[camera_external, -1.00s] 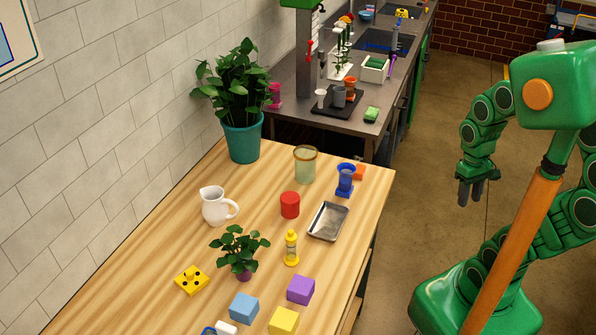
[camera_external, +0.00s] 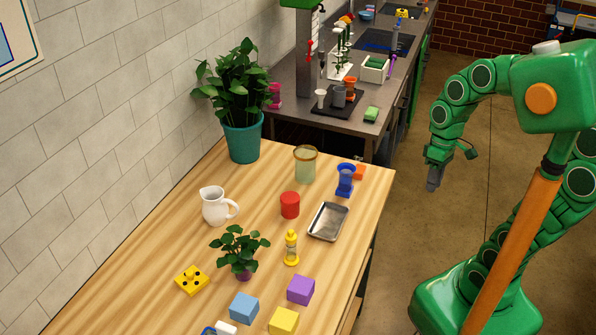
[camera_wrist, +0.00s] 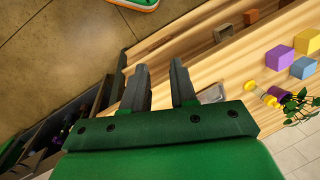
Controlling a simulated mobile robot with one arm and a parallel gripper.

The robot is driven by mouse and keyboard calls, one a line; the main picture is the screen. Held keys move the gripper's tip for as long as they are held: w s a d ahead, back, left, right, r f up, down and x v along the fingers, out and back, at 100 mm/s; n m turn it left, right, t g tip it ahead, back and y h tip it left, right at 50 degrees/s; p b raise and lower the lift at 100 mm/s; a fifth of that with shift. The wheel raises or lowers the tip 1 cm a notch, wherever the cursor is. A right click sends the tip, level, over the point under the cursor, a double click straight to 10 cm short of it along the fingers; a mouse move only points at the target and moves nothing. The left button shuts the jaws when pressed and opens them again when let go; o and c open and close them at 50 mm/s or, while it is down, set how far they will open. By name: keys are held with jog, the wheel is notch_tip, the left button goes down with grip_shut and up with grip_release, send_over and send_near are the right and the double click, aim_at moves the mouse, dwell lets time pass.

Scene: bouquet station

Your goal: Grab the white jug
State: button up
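The white jug (camera_external: 214,206) stands upright on the wooden table (camera_external: 150,262), near its wall side, with its handle to the right. It does not show in the wrist view. My gripper (camera_external: 450,167) hangs off the right of the table, over the floor side, well apart from the jug. In the wrist view my gripper (camera_wrist: 160,78) has its two fingers spread with nothing between them.
Right of the jug are a red cylinder (camera_external: 290,205), a glass jar (camera_external: 305,166), a metal tray (camera_external: 328,222) and a blue cup (camera_external: 345,179). A small plant (camera_external: 240,245) stands in front. A large potted plant (camera_external: 243,137) is behind.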

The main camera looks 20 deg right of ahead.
jog(key=w+a+r+n+g+y, duration=0.1)
jog(key=w+a+n+y, duration=0.1)
jog(key=w+a+n, duration=0.45)
jog(key=w+a+n+y, duration=0.15)
jog(key=w+a, duration=0.25)
jog(key=a, duration=0.6)
jog(key=w+a+r+n+g+y, duration=0.1)
jog(key=w+a+n+y, duration=0.1)
jog(key=w+a+n, duration=0.55)
jog(key=n+g+y, duration=0.1)
jog(key=n+y, duration=0.2)
jog(key=n, duration=0.4)
send_near(220, 210)
jog(key=s+d+f, duration=0.1)
jog(key=d+f, duration=0.2)
jog(key=d, duration=0.1)
jog(key=shift+r+h+x, duration=0.2)
jog(key=shift+h+x, duration=0.05)
jog(key=shift+x, duration=0.95)
jog(key=shift+s+a+r+x, duration=0.1)
jog(key=shift+r+x, duration=0.05)
jog(key=shift+x, duration=0.8)
jog(key=shift+s+a+r+x, duration=0.1)
jog(key=shift+r+x, duration=0.05)
jog(key=shift+x, duration=0.75)
jog(key=shift+s+a+r+x, duration=0.1)
jog(key=shift+r+x, duration=0.05)
jog(key=shift+x, duration=0.8)
jog(key=shift+d, duration=0.1)
jog(key=shift+c, duration=0.3)
